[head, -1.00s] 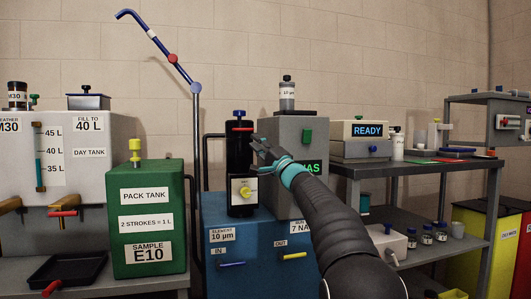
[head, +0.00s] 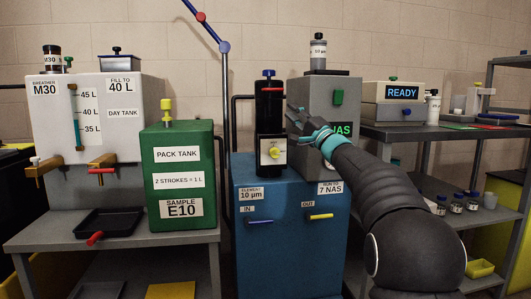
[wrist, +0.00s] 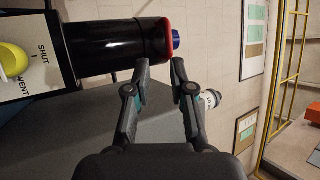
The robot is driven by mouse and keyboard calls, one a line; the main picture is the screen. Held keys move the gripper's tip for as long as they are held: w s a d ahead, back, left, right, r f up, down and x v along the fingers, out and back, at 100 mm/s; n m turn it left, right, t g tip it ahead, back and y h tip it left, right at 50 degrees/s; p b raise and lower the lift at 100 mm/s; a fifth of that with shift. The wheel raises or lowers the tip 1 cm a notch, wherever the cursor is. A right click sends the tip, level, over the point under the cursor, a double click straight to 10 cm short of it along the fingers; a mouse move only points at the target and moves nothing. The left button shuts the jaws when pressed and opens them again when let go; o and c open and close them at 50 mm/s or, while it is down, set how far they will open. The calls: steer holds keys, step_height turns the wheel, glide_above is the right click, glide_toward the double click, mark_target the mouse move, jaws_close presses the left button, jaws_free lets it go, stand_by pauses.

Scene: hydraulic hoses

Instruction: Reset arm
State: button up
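My arm reaches in from the lower right in the head view. My gripper (head: 298,118) is in front of the grey box marked NAS (head: 338,97), just right of the black filter cylinder (head: 269,120). In the wrist view my gripper (wrist: 160,78) has its two fingers apart with nothing between them. The black cylinder (wrist: 115,42), with its red band and blue cap, lies beyond the fingertips there. I cannot tell the exact gap between the fingers and the cylinder.
The blue unit (head: 290,240) stands below the cylinder. The green pack tank (head: 178,170) and white day tank (head: 95,100) stand at left. A grey bench (head: 450,132) with the READY device (head: 395,92) is at right. A small capped bottle (head: 318,50) tops the grey box.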

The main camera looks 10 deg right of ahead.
steer(key=s+a+f+n+g+h, duration=0.1)
steer(key=a+f+g, duration=0.15)
steer(key=f, duration=0.55)
steer(key=s+a+f+g, duration=0.15)
steer(key=f+g, duration=0.25)
steer(key=f, duration=0.4)
steer(key=s+a+f+n+g+h+p, duration=0.25)
steer(key=s+f+g, duration=0.25)
steer(key=s+f, duration=0.6)
steer(key=s+d+f+n+g+h+p, duration=0.1)
steer(key=s+d+f+n+g+h, duration=0.15)
steer(key=s, duration=0.75)
steer(key=s+d+f+n+g+h+p, duration=0.1)
steer(key=s+h, duration=0.2)
steer(key=s, duration=0.7)
steer(key=s+d+f+n+g+h+p, duration=0.1)
steer(key=s+f+h, duration=0.1)
steer(key=s, duration=0.7)
steer(key=s+r+n+t+h+p, duration=0.1)
steer(key=s+r+p, duration=0.2)
steer(key=s, duration=0.5)
steer(key=shift+s+d+r+n+t, duration=0.2)
steer(key=shift+s+r+n+t, duration=0.15)
steer(key=shift+r, duration=0.25)
